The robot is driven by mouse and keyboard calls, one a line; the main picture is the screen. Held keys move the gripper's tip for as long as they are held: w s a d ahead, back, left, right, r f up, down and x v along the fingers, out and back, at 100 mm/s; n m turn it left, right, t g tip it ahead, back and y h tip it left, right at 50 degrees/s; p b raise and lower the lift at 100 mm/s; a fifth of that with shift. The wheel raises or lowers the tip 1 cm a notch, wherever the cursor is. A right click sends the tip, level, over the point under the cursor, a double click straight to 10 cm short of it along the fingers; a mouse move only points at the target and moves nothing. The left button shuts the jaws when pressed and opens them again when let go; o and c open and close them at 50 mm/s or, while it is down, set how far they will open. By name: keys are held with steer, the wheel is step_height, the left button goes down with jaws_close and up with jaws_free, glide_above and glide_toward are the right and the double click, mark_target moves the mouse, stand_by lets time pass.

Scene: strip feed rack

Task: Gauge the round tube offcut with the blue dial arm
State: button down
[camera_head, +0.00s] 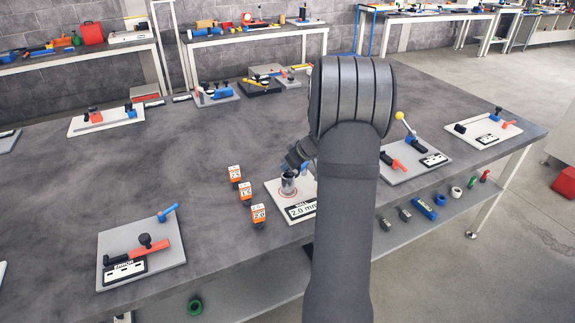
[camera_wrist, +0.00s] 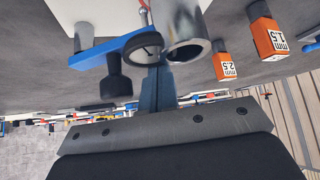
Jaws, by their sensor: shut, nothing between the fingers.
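The round tube offcut (camera_head: 288,186) is a short grey metal tube standing upright on a white plate (camera_head: 274,197) labelled "WALL 2.0 mm". In the wrist view the tube's open end (camera_wrist: 187,48) shows beside the blue dial arm (camera_wrist: 95,52), which carries a round black-rimmed dial (camera_wrist: 144,43) and a black knob (camera_wrist: 115,82). The dial end is close against the tube's rim; I cannot tell if they touch. My gripper (camera_head: 302,153) is shut and empty, just above the tube. Its fingers (camera_wrist: 156,78) lie by the dial end; contact is unclear. My arm hides much of the plate.
Orange blocks marked 2.5 (camera_head: 235,174), 1.5 (camera_head: 246,193) and 2.0 (camera_head: 259,215) stand left of the plate. A fixture labelled "ERROR" (camera_head: 140,278) is at front left; another (camera_head: 415,165) is to the right. The table between left fixtures is clear.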

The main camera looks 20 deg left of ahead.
mark_target(294, 172)
steer(key=shift+f, duration=0.1)
steer(key=a, duration=0.2)
steer(key=w+a, duration=0.1)
steer(key=a, duration=0.1)
steer(key=shift+a, duration=0.15)
steer(key=v, duration=1)
steer(key=shift+w+d, duration=0.25)
steer(key=shift+w, duration=0.05)
steer(key=x, duration=0.9)
steer(key=shift+s+a+f, duration=0.2)
steer(key=shift+s+f, duration=0.1)
steer(key=shift+f, duration=0.15)
steer(key=d, duration=0.2)
steer(key=shift+s+d+r, duration=0.15)
steer(key=shift+s+d, duration=0.1)
steer(key=shift+d, duration=0.05)
steer(key=shift+s+d, duration=0.15)
steer(key=shift+d, duration=0.3)
